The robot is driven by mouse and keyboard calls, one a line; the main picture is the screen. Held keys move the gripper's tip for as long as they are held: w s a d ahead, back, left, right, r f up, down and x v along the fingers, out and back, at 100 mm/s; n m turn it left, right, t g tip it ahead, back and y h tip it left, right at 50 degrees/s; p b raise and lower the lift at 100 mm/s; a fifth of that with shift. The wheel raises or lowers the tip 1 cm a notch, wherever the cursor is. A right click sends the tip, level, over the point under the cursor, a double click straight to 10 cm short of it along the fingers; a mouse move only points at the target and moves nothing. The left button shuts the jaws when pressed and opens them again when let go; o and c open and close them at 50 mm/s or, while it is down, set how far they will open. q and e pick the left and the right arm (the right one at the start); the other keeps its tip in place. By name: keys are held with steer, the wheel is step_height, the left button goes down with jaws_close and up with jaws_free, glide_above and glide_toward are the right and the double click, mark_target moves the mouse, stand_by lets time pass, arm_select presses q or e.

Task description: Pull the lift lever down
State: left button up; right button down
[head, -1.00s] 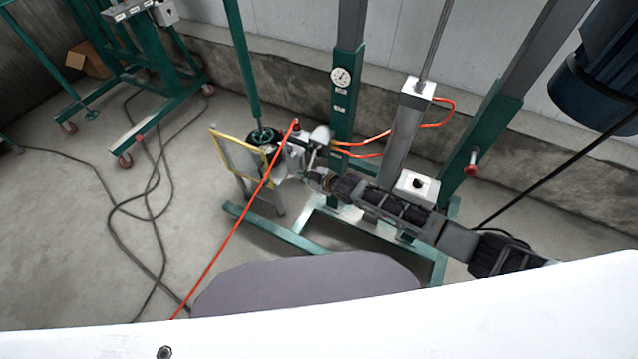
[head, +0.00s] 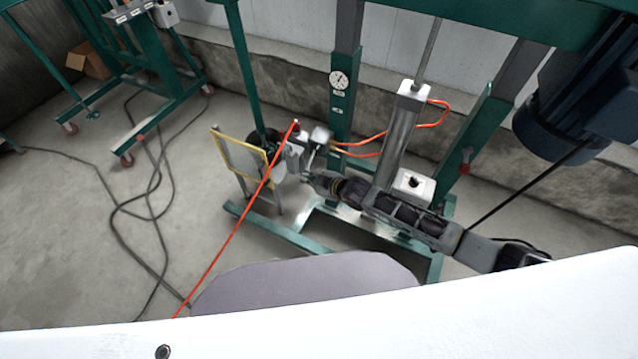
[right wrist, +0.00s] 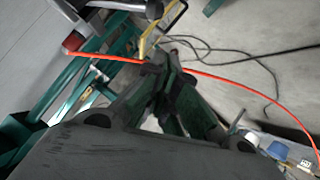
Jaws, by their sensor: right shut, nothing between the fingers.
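The lift lever appears to be the short pale grey handle (head: 314,150) by the small valve block, left of the green post in the head view. My right gripper (head: 307,176) is just below this handle, its fingers shut with nothing between them. Whether it touches the lever cannot be told. In the right wrist view the dark fingers of my right gripper (right wrist: 168,62) come together beside an orange hose, and the lever cannot be picked out clearly. My left gripper is not in view.
A green lift frame with a gauge (head: 338,80), a grey cylinder (head: 398,140) and a blue motor (head: 570,105) stands around my right arm. An orange hose (head: 235,222) crosses in front. A yellow-edged guard (head: 238,152) is left. Cables lie on the floor.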

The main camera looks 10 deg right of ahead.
steer(key=shift+s+v, duration=0.25)
steer(key=shift+v, duration=2.3)
steer(key=shift+a+f, duration=0.15)
steer(key=d+f+m+h, duration=0.2)
steer(key=d+f, duration=0.3)
steer(key=f, duration=0.3)
steer(key=d+f+m+h, duration=0.1)
steer(key=d+f+m, duration=0.1)
steer(key=d+f, duration=0.4)
steer(key=s+d+f+m+g+h, duration=0.1)
steer(key=s+d+f+m, duration=0.2)
steer(key=f, duration=0.4)
steer(key=s+d+f+g+h, duration=0.1)
steer(key=s+d+f+h, duration=0.15)
steer(key=s+f, duration=0.4)
steer(key=s+d+f+m+g, duration=0.2)
steer(key=s+d+f, duration=0.2)
steer(key=s+f, duration=0.9)
steer(key=s+f+m+g, duration=0.1)
steer(key=s+f+g, duration=0.1)
steer(key=s, duration=1)
steer(key=s+f+m+g, duration=0.1)
steer(key=s+f, duration=0.3)
steer(key=s, duration=0.8)
steer(key=shift+a+g+h, duration=0.4)
steer(key=shift+a+h, duration=0.05)
